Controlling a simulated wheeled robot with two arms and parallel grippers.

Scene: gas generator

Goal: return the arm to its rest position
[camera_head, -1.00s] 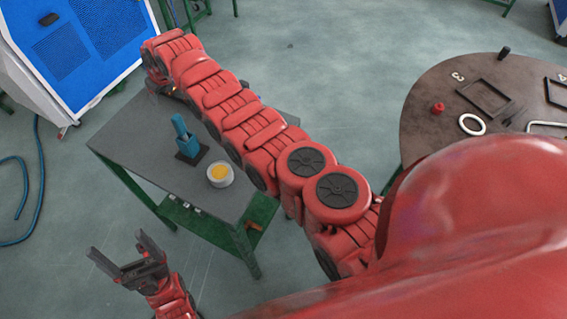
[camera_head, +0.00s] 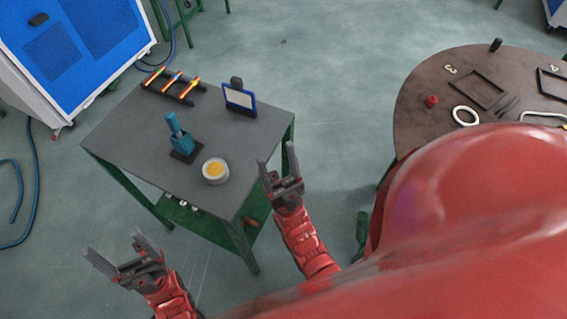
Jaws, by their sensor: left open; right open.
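My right gripper (camera_head: 277,170) is open and empty, just off the right front side of the grey table (camera_head: 130,135). Its red arm comes up from the lower middle, folded back close to my body. My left gripper (camera_head: 110,256) is open and empty at the lower left, in front of the table and apart from it. Both grippers point away from my body, and nothing touches either one.
The table holds a rack with several coloured sticks (camera_head: 174,86), a blue-framed panel (camera_head: 240,99), a teal tool in a holder (camera_head: 181,140) and a round container with yellow contents (camera_head: 215,171). A round brown table (camera_head: 420,110) stands right. A blue-and-white machine (camera_head: 75,50) stands upper left.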

